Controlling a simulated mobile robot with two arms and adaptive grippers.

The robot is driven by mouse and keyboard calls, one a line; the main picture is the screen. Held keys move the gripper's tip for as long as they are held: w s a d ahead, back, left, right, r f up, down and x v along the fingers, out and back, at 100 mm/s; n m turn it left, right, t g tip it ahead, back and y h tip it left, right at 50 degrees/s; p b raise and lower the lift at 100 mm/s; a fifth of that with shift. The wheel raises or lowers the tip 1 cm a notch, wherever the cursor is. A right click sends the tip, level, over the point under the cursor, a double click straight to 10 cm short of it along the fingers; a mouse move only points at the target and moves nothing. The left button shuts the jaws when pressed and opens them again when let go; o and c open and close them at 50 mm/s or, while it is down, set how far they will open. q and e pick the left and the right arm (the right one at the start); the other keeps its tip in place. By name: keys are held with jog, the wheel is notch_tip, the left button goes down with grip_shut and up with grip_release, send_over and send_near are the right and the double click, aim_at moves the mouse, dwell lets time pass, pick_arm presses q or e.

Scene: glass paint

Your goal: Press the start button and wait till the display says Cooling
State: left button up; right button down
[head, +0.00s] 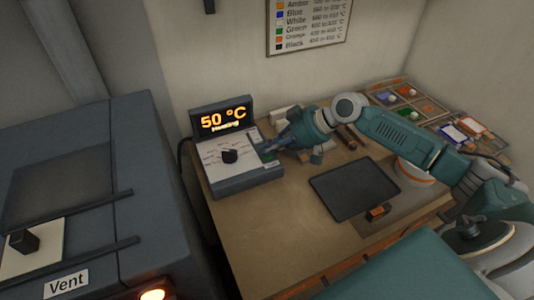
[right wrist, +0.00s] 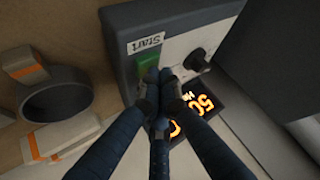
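The control box (head: 238,180) stands on the table with a black knob (head: 230,156) on its sloped panel. Its display (head: 223,119) reads "50 °C Heating" in orange. The green start button (head: 269,157) is at the panel's right side, partly behind my right gripper (head: 268,150). In the right wrist view the green button (right wrist: 149,62) lies under a "Start" label (right wrist: 146,43). There the closed fingertips (right wrist: 160,78) of my right gripper are at the button's edge; I cannot tell whether they touch it. The right gripper appears empty. My left gripper is not in view.
A grey kiln-like cabinet (head: 80,160) with a "Vent" label (head: 66,283) fills the left. A dark tray (head: 355,188) lies on the table (head: 265,225). Trays of coloured samples (head: 415,98) stand at the back right. A temperature chart (head: 305,22) hangs on the wall.

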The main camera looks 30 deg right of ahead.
aim_at(269, 156)
jog(key=shift+r+p, duration=0.6)
jog(key=shift+r, duration=0.1)
notch_tip(269, 156, up, 5)
jog(key=p, duration=0.4)
jog(key=shift+r+p, duration=0.1)
jog(key=shift+p, duration=0.2)
dwell(0.4)
